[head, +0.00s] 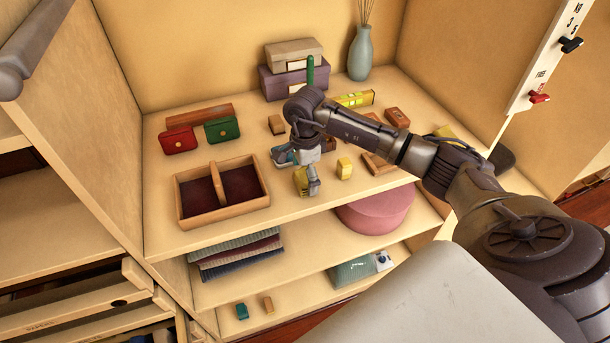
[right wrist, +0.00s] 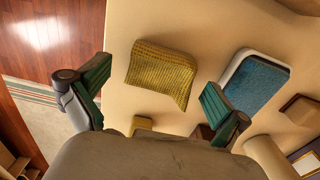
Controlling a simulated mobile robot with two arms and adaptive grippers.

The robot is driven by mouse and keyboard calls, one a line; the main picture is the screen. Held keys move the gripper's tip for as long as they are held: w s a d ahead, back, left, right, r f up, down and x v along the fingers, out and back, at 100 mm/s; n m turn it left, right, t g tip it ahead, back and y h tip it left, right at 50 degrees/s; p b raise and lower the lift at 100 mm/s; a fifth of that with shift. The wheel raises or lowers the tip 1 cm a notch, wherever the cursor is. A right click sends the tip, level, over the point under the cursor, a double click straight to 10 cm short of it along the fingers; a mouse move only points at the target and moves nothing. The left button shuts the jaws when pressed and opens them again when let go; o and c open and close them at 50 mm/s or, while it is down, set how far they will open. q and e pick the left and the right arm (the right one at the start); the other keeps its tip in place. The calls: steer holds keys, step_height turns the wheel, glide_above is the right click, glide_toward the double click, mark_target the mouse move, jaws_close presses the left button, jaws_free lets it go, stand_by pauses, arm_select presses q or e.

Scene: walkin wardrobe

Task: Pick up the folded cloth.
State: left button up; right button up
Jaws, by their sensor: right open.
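The folded cloth (head: 301,183) is yellow and lies near the front edge of the wooden shelf, partly hidden by my right gripper in the head view. In the right wrist view the cloth (right wrist: 160,76) shows a coarse weave and lies flat, just beyond the two green-padded fingers. My right gripper (head: 306,165) points down above the cloth. Its fingers in the right wrist view (right wrist: 155,92) are open and apart, with nothing held between them. I cannot tell exactly how high they are. My left gripper is not in view.
A blue item with a white rim (right wrist: 256,80) lies close beside the cloth. A small yellow block (head: 344,168) is to the right. A divided wooden tray (head: 245,204) stands left, with red (head: 178,140) and green (head: 222,129) purses behind. A vase (head: 360,55) stands at the back.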

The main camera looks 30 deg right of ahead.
steer(key=shift+f, duration=0.15)
steer(key=shift+c, duration=0.2)
steer(key=c, duration=1.1)
steer(key=shift+r, duration=0.4)
steer(key=r, duration=0.1)
steer(key=r+b, duration=0.2)
steer(key=shift+s+d+r, duration=0.25)
steer(key=shift+s+d, duration=0.05)
steer(key=shift+d, duration=0.1)
steer(key=s+d+r+b, duration=0.3)
steer(key=s+d+r, duration=0.3)
steer(key=s+d, duration=0.1)
steer(key=shift+s+d+r+b, duration=0.25)
steer(key=shift+s+r+b, duration=0.05)
steer(key=shift+s+r, duration=0.1)
